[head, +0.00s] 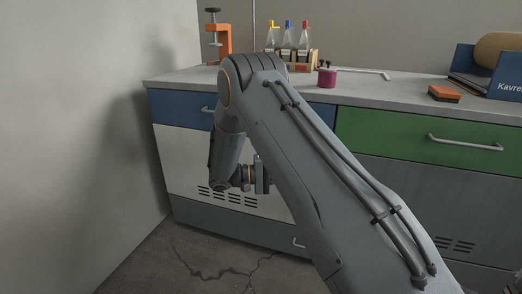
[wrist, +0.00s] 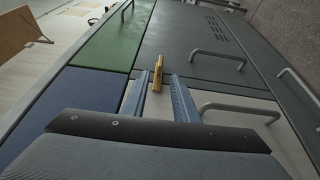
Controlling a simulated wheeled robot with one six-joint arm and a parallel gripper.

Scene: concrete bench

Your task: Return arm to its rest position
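My arm reaches over the head view, bent at the elbow, with its forearm hanging down in front of the bench cabinets. My gripper (head: 263,176) is low before the pale cabinet door, partly hidden by my upper arm. In the wrist view the two blue-grey fingers of my gripper (wrist: 159,77) stand apart. A narrow yellow piece (wrist: 157,72) shows between their tips, with a gap on each side; I cannot tell what it is or how far off it lies. No object appears gripped.
Blue (head: 180,108) and green (head: 420,138) drawers are close by. A wall (head: 70,130) stands left.

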